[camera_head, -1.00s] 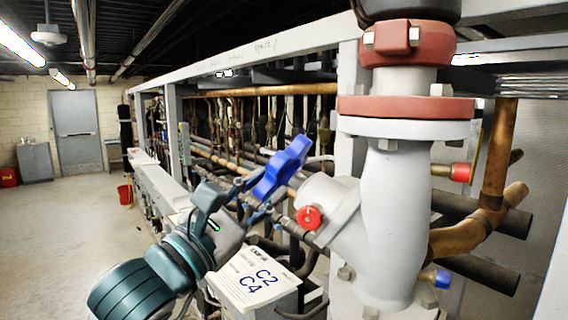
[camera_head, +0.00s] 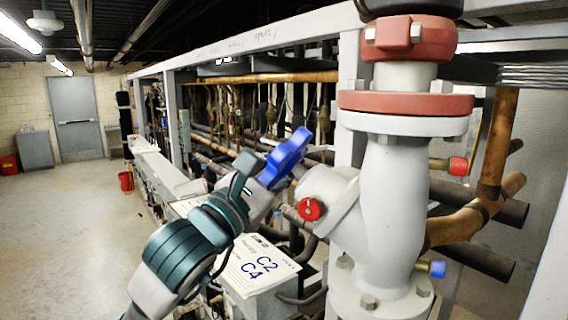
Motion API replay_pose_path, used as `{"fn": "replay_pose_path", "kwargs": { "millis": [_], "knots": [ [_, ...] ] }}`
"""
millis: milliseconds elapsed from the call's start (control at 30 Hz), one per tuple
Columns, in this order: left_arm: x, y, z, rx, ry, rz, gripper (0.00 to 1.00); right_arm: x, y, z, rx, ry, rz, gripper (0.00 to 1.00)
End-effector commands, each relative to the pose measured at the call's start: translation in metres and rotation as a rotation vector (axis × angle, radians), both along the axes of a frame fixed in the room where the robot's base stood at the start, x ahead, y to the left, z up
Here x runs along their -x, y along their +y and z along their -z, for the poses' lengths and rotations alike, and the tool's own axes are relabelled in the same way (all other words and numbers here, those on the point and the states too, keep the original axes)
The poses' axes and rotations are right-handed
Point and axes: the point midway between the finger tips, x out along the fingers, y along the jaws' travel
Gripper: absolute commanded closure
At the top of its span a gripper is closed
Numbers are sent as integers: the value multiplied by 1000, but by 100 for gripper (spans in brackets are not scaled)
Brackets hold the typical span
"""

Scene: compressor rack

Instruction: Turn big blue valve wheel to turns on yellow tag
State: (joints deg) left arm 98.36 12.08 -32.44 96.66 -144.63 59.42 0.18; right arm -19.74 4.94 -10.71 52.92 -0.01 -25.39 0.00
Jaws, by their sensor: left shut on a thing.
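The big blue valve wheel (camera_head: 284,160) sits tilted on the side branch of the large grey valve body (camera_head: 392,205) in the head view. My left gripper (camera_head: 258,178) is at the lower left edge of the wheel, with its fingers shut on the wheel. The contact is partly hidden by the fingers. No yellow tag can be made out. My right gripper is not in view.
A red cap (camera_head: 310,209) is on the valve branch, close to the wheel. A white sheet marked C2 C4 (camera_head: 262,268) lies below my left gripper. Copper pipes (camera_head: 480,215) run behind the valve at right. Open floor (camera_head: 70,230) lies at left.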

Motion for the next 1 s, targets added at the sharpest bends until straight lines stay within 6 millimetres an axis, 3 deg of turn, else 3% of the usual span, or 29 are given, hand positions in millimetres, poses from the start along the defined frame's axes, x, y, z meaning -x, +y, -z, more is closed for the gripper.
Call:
{"fn": "replay_pose_path", "kwargs": {
  "millis": [267,667,1000],
  "knots": [
    [1,0,-2,-23,43,-32,100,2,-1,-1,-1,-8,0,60],
    [2,1,-5,-134,273,-200,100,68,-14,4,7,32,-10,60],
    [3,2,-8,-250,520,-375,100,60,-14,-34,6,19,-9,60]
  ]
}}
